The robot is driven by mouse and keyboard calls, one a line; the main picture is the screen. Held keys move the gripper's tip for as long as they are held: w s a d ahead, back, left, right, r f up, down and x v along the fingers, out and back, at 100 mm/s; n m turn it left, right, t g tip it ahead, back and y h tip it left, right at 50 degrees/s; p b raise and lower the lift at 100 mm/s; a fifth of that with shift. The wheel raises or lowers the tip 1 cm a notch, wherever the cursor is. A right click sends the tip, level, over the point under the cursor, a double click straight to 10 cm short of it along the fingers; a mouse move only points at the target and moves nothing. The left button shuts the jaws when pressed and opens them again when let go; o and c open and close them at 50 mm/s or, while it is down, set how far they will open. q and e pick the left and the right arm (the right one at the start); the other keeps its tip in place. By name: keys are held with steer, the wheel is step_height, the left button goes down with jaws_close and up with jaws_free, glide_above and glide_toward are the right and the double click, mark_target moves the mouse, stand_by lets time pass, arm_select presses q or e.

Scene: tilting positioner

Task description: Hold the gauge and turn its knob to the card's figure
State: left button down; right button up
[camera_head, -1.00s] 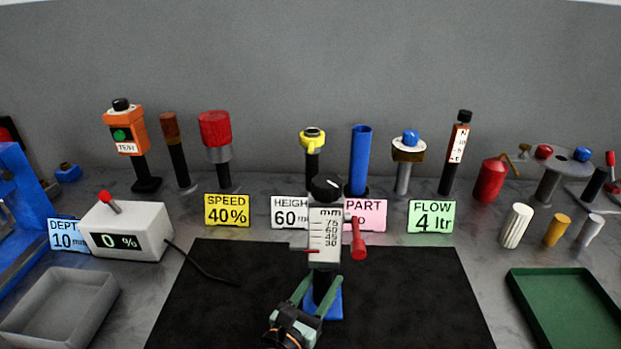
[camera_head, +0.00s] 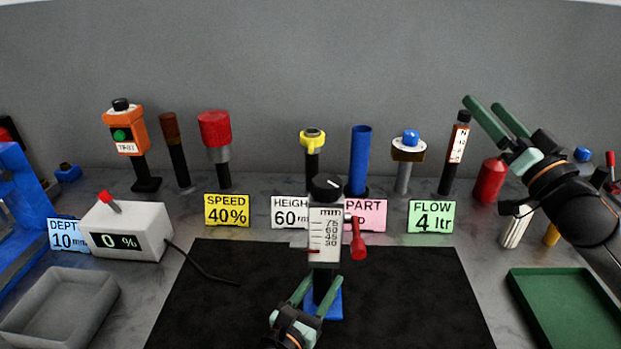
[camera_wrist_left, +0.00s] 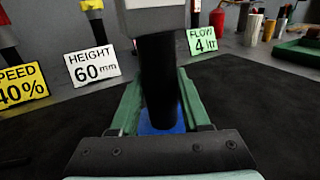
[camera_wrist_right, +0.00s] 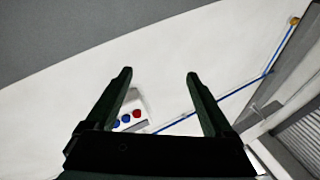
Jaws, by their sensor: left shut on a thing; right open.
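The gauge (camera_head: 323,243) stands upright on a blue base (camera_head: 333,303) on the black mat. It has a white face marked mm with figures 75, 60, 45, 30, a black knob (camera_head: 327,184) on top and a red lever (camera_head: 357,240) at its right side. A red pointer shows low on its left edge. My left gripper (camera_head: 318,289) is shut on the gauge's black post (camera_wrist_left: 160,85) below the face. The HEIGHT card (camera_head: 290,212) reads 60 mm and stands behind the gauge. My right gripper (camera_head: 489,118) is open and empty, raised at the right.
Other cards include SPEED 40% (camera_head: 227,210) and FLOW 4 ltr (camera_head: 431,216). Several upright tools stand along the back. A grey tray (camera_head: 60,302) is at left, a green tray (camera_head: 565,310) at right. The mat right of the gauge is clear.

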steer(key=s+a+n+g+y, duration=0.2)
steer(key=s+a+n+y, duration=0.15)
steer(key=a, duration=0.45)
steer(key=n+g+y, duration=0.3)
steer(key=n+g, duration=0.3)
steer(key=g, duration=0.1)
glide_toward(327, 188)
steer(key=w+f, duration=0.1)
steer(key=w, duration=0.2)
steer(key=x, duration=1.2)
steer(key=shift+s+a, duration=0.2)
steer(key=shift+a, duration=0.3)
steer(key=shift+f, duration=0.15)
steer(key=shift+c, duration=0.4)
steer(key=c, duration=1.3)
steer(key=shift+g+y, duration=0.25)
steer(key=shift+g, duration=0.05)
steer(key=shift+n, duration=0.25)
